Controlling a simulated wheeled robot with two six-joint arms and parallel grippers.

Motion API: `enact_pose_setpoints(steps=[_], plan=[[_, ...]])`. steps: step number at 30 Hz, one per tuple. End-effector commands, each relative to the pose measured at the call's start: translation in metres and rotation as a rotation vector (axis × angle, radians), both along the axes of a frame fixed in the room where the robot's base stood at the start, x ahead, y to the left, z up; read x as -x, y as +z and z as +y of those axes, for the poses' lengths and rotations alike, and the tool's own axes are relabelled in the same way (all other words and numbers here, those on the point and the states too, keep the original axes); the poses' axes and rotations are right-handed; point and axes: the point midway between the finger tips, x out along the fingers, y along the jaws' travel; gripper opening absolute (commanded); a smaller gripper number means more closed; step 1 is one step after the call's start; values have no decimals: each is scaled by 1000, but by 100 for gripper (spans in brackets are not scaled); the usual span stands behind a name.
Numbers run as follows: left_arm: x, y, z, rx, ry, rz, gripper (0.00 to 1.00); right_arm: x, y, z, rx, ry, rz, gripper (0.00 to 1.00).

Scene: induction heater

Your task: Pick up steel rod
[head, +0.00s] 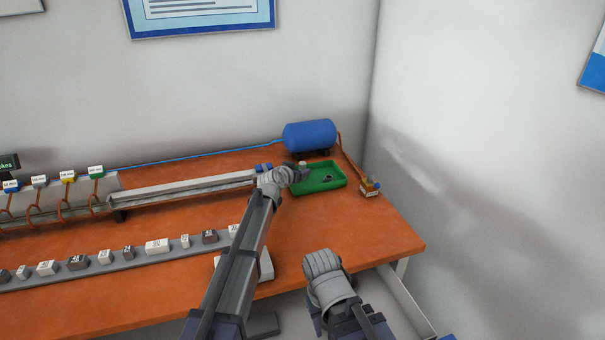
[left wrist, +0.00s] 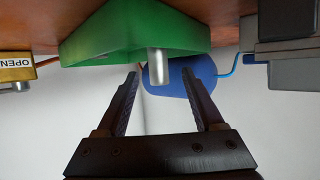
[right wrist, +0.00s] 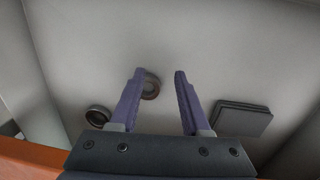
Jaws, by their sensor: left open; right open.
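The steel rod (left wrist: 157,67) is a short, silver cylinder standing up out of the green tray (left wrist: 95,40) in the left wrist view, which looks upside down. In the head view the green tray (head: 333,184) lies at the right part of the table, and a small grey end (head: 302,163) that looks like the rod shows at its back left corner. My left gripper (head: 302,173) is open at the tray's left side. In the left wrist view the rod is ahead, between the open fingers (left wrist: 160,75), not gripped. My right gripper (head: 322,262) is open and empty in front of the table edge.
A blue tank (head: 310,135) stands behind the tray, and a small brass valve (head: 370,187) stands right of it. A long metal rail (head: 180,190) lies to the left. Below my right gripper, an open drawer holds round rings (right wrist: 150,86) and dark flat plates (right wrist: 241,119).

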Motion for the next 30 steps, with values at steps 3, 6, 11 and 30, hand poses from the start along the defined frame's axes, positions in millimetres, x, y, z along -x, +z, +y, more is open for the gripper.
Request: enact_pose_setpoints(steps=[3,6,11,30], plan=[[-15,-10,-7,-1,-1,0,69,0,-10,0,0,0,0,47],[-28,-16,-13,-1,-1,0,69,0,-16,0,0,0,0,47],[-40,-20,-17,0,-1,0,69,0,-20,0,0,0,0,47],[-39,-19,-17,0,0,0,18,0,-19,0,0,0,0,47]])
